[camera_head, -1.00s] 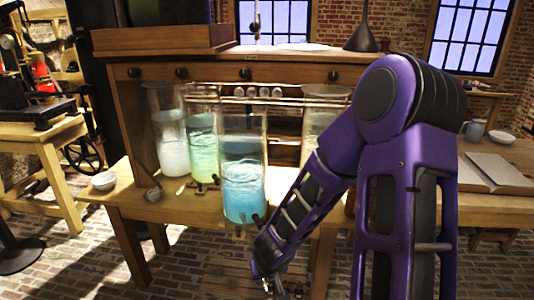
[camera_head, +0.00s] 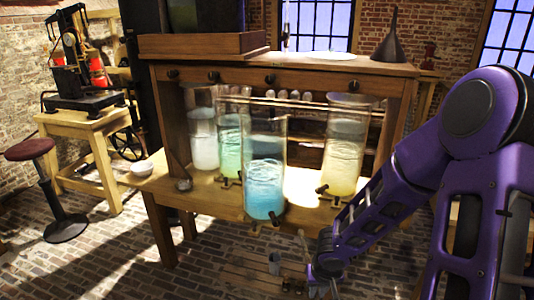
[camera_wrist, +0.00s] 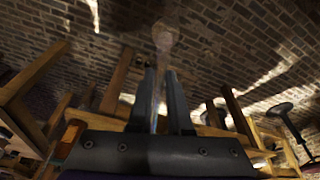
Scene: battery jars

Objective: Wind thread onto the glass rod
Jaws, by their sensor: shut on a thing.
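My gripper (camera_head: 318,288) is low at the bottom of the head view, in front of the bench and below its top. In the wrist view my gripper (camera_wrist: 164,78) has its two dark fingers close together around a thin, pale, see-through thing (camera_wrist: 162,50), which looks like a glass rod. It reaches beyond the fingertips, and its far end is blurred. A thin pale stick (camera_head: 303,243) shows beside my gripper in the head view; I cannot tell if it is the same thing. I cannot make out any thread.
Glass jars stand on the wooden bench (camera_head: 150,186): blue (camera_head: 264,190), yellow (camera_head: 343,165), green (camera_head: 229,150) and whitish (camera_head: 204,150). A stool (camera_head: 62,228) stands left. The brick floor (camera_head: 130,275) is open at front left.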

